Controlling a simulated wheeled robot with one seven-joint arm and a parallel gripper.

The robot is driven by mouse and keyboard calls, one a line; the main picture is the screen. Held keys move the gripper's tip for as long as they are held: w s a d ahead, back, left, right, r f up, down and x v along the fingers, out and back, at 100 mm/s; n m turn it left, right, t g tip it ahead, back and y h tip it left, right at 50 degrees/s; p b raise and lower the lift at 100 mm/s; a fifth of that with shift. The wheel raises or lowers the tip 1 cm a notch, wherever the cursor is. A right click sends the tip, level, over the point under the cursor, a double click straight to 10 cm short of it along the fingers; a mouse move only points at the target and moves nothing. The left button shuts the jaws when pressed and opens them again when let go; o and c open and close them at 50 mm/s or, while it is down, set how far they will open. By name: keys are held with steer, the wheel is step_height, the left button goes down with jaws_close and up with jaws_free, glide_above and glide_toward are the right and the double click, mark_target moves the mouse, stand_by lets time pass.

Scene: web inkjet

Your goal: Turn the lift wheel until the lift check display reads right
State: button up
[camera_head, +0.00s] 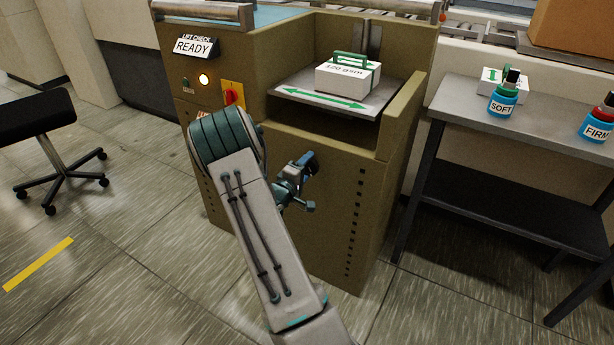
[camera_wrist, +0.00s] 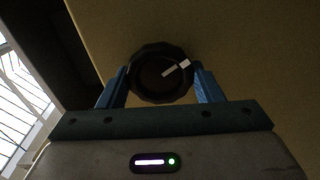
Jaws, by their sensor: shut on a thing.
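The lift wheel is a round black knob (camera_wrist: 160,73) on the tan machine panel, with a pale mark on its face and another pale mark by its right rim. My gripper (camera_wrist: 162,85) has its blue fingers on either side of the knob, shut on it. In the head view my gripper (camera_head: 306,163) is against the machine's front, and the knob is hidden there behind it. The lift check display (camera_head: 194,47) at the machine's upper left reads "READY".
A white "120 gsm" block (camera_head: 347,77) with a green handle sits on the machine's tray (camera_head: 290,96). A red switch (camera_head: 231,97) is left of the tray. A side table (camera_head: 450,103) holds blue bottles at right. A black stool (camera_head: 40,112) stands at left.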

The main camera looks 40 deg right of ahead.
steer(key=shift+w+a+f+m+b, duration=0.1)
steer(key=shift+w+a+m+b, duration=0.05)
steer(key=shift+m+b, duration=0.5)
steer(key=o, duration=1)
steer(key=shift+c, duration=0.2)
steer(key=p+v, duration=0.1)
steer(key=v, duration=1.2)
steer(key=shift+s+a, duration=0.2)
steer(key=shift+a, duration=0.15)
steer(key=shift+r, duration=0.2)
